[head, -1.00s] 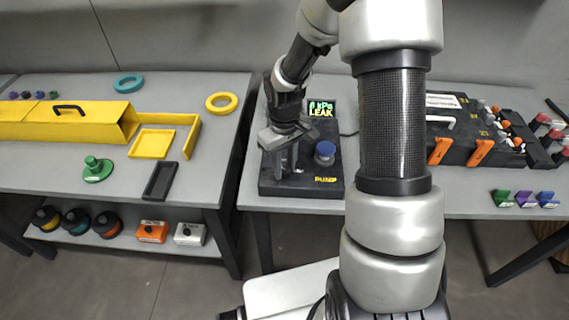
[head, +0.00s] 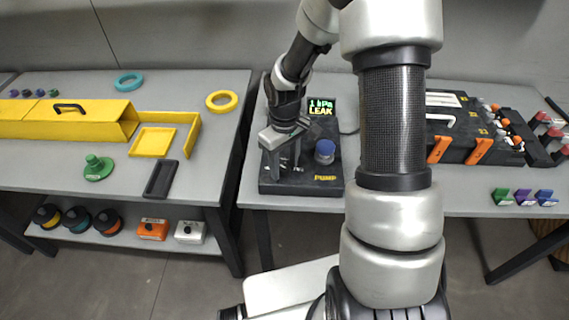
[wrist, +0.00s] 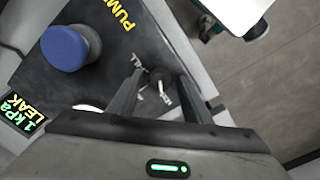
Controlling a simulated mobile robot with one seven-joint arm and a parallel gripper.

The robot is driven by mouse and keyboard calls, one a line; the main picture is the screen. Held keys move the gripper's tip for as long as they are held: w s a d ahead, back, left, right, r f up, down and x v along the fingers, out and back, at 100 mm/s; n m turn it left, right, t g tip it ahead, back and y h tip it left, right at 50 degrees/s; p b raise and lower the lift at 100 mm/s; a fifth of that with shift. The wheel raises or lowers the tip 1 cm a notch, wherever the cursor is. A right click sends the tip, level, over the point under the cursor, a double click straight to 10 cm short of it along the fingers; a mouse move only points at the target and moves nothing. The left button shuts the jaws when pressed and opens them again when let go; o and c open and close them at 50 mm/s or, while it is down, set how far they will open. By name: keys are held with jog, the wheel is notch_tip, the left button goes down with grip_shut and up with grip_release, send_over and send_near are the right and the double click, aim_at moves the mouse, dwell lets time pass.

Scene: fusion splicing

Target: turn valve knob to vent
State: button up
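The black pump box (head: 330,191) stands on the right table, with a blue round cap (head: 325,152) on it. In the wrist view, a small dark valve knob (wrist: 158,76) with a pale pointer sits on the box (wrist: 88,92), near small white lettering. My gripper (head: 284,167) points down over the left part of the box. In the wrist view its fingers are apart, one on each side of the knob, with gaps showing. I cannot tell whether either finger touches it.
A small display (head: 321,107) behind the pump reads 1 kPa LEAK; it also shows in the wrist view (wrist: 22,113). The blue cap (wrist: 68,47) stands close to the fingers. The left table holds a yellow case (head: 60,122) and rings.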

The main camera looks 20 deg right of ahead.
aim_at(285, 167)
jog(key=shift+r, duration=0.15)
notch_tip(285, 167, up, 17)
jog(key=p, duration=0.2)
dwell(0.3)
jog(key=s+r+m+t+p, duration=0.5)
jog(key=s+r+p, duration=0.3)
jog(key=s+r, duration=1.1)
notch_tip(285, 167, up, 2)
jog(key=shift+a+r+m+t, duration=0.15)
jog(key=shift+r+m+t, duration=0.05)
jog(key=shift+m+t, duration=0.1)
